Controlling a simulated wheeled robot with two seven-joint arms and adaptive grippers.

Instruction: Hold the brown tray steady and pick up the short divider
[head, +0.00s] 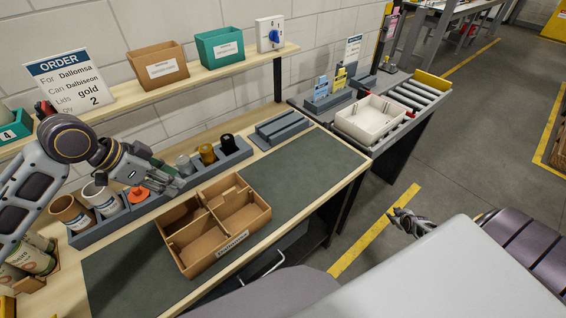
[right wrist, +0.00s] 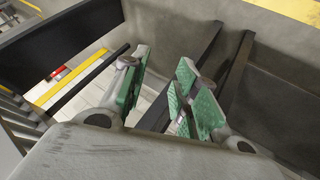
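The brown tray (head: 204,262) sits on the dark mat, with upright brown dividers (head: 208,211) splitting its inside into several compartments. I cannot clearly tell which panel is the short divider. My left gripper (head: 177,183) is above the back left of the tray, near the can rack, apart from the tray; its finger gap is too small to read. My right gripper (head: 398,217) is far off to the right, beyond the table's edge. In the right wrist view its green-padded fingers (right wrist: 160,92) are apart with nothing between them.
A grey rack (head: 118,220) with cans and lids stands behind the tray. A grey slotted block (head: 281,128) lies at the mat's back edge. A white bin (head: 371,118) stands by the rollers. The mat right of the tray (head: 310,170) is clear.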

